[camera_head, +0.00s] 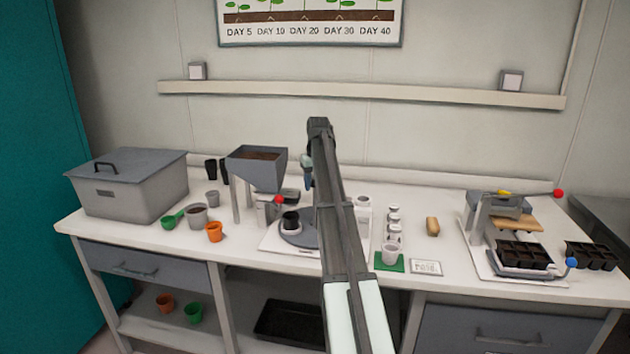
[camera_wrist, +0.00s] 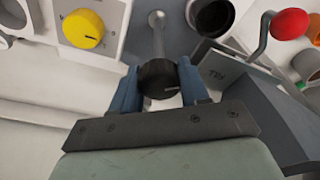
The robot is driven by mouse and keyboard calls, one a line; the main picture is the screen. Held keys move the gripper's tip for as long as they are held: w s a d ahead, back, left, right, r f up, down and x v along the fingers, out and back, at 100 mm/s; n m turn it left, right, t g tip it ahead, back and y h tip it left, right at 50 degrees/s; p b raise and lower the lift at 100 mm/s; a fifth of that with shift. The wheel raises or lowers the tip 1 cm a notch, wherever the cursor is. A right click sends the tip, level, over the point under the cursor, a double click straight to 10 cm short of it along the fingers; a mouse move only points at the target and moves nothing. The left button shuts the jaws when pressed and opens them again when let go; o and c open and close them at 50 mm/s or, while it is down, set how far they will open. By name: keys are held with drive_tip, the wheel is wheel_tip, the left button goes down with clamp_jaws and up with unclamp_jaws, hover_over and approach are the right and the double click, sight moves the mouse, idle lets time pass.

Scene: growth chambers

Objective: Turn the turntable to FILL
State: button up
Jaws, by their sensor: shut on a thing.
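The turntable (camera_head: 285,238) is a grey disc on a white base, partly hidden behind my arm in the head view. A black pot (camera_head: 290,221) stands on its left part. In the wrist view my gripper (camera_wrist: 160,84) has its blue fingers shut on a round black knob (camera_wrist: 158,78) on a grey stem. I cannot tell for certain that this knob belongs to the turntable. My gripper (camera_head: 306,178) is partly hidden in the head view, above and behind the turntable. The FILL mark cannot be read.
A soil hopper (camera_head: 257,168) stands left of my arm, with a red-ended lever (camera_head: 278,199) below. A yellow dial (camera_wrist: 83,28) shows in the wrist view. Small cups and a grey bin (camera_head: 130,185) are left; bottles (camera_head: 393,225) and a press with a black tray (camera_head: 523,256) are right.

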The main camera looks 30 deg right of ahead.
drive_tip(key=shift+m, duration=0.3)
drive_tip(key=m, duration=0.6)
drive_tip(key=shift+g+h, duration=0.3)
drive_tip(key=shift+h, duration=0.1)
drive_tip(key=o, duration=0.6)
drive_tip(key=shift+o, duration=0.2)
drive_tip(key=shift+r, duration=3.5)
